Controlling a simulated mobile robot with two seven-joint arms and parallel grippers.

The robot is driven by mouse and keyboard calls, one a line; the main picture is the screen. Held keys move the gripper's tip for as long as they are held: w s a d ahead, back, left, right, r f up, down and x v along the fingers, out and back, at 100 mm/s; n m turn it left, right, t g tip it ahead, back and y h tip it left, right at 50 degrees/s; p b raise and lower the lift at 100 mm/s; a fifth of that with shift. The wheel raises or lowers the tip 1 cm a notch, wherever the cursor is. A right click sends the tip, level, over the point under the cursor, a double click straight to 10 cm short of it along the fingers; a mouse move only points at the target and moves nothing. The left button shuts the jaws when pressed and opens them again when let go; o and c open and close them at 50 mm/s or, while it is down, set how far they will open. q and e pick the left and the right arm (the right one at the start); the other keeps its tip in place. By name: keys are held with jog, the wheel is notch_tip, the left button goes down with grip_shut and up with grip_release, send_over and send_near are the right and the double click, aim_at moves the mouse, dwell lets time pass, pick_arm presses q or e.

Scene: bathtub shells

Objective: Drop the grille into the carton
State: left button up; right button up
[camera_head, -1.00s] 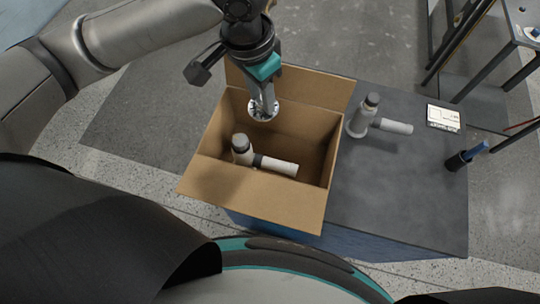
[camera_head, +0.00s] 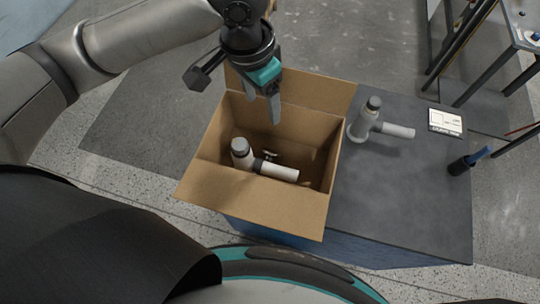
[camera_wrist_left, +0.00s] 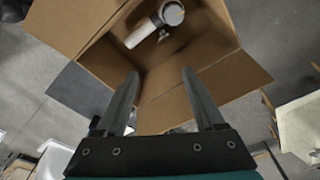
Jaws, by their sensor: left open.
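The open brown carton (camera_head: 262,208) stands on a dark table with its flaps folded out. The grille, a small metallic piece (camera_head: 270,155), is inside the carton, close behind a white-and-grey fitting; most of its outline is unclear, and I cannot tell whether it rests on the floor or against the fitting. In the left wrist view the grille (camera_wrist_left: 163,34) shows beside the same fitting. My left gripper (camera_head: 264,102) is above the carton's opening, fingers apart and empty, pointing down. My right gripper is not in view.
The white-and-grey fitting (camera_head: 276,171) lies in the carton. A similar fitting (camera_head: 366,118) stands on the dark table (camera_head: 395,200) right of the carton, with a white card (camera_head: 445,121) and a dark holder with a blue piece (camera_head: 467,161) farther right. The table's front right is clear.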

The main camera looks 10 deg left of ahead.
pick_arm(q)
jog(key=shift+r, duration=0.1)
notch_tip(320, 180, up, 15)
jog(key=s+a+p, duration=0.1)
jog(key=p, duration=0.1)
jog(key=shift+s+p, duration=0.25)
jog(key=shift+p, duration=0.05)
dwell(0.3)
